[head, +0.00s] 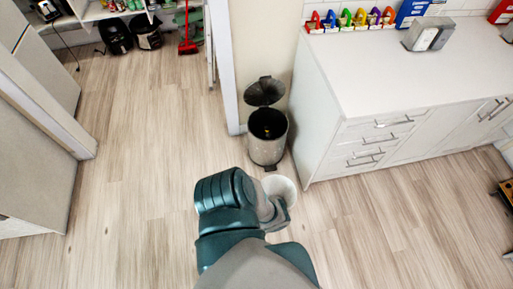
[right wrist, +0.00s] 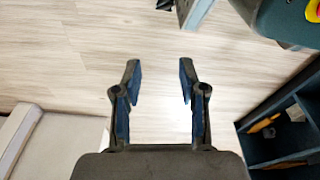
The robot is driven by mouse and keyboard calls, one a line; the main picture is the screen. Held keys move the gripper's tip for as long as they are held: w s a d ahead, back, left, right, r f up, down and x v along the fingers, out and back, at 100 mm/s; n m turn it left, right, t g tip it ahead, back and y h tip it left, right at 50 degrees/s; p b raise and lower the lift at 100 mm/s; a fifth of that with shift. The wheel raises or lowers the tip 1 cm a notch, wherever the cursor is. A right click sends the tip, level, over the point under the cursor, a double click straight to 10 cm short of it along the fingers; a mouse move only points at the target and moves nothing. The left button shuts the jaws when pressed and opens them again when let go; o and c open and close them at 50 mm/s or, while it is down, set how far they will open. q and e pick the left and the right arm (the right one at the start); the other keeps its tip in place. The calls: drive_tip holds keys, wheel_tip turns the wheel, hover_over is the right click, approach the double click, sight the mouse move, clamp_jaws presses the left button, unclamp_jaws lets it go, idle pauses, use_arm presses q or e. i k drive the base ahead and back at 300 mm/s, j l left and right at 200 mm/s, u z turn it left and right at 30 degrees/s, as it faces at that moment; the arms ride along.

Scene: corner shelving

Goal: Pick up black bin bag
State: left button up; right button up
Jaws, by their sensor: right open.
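No black bin bag can be made out for certain. A dark metal pedal bin (head: 268,148) stands on the floor beside the white counter in the head view. Its lid (head: 265,91) is up and its inside is dark; I cannot tell whether a bag lines it. Two black rounded things, (head: 115,36) and (head: 146,32), sit on the floor at the far left, too small to identify. My right gripper (right wrist: 158,68) is open in the right wrist view, with nothing between its fingers and pale floor behind them. My left gripper is not in view.
A pale round container (head: 280,187) is partly hidden by my arm near the bin. The white counter (head: 425,75) with drawers fills the right. A red broom (head: 187,35) stands at the back. A dark shelf unit (right wrist: 285,135) is at lower right. Floor left of the bin is clear.

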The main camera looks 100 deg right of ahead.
sight(267, 133)
drive_tip(key=i+l+z, duration=0.15)
drive_tip(key=i+z, duration=0.15)
drive_tip(key=z, duration=0.2)
drive_tip(key=i+z, duration=0.7)
drive_tip(key=z, duration=0.25)
drive_tip(key=i+j+z, duration=0.25)
drive_tip(key=z, duration=0.25)
drive_tip(key=i+l+z, duration=0.3)
drive_tip(key=z, duration=0.15)
drive_tip(key=i+l+z, duration=0.15)
drive_tip(key=i+z, duration=0.8)
drive_tip(key=i+j+z, duration=0.1)
drive_tip(key=i+z, duration=0.35)
drive_tip(key=i+j+z, duration=0.25)
drive_tip(key=z, duration=0.25)
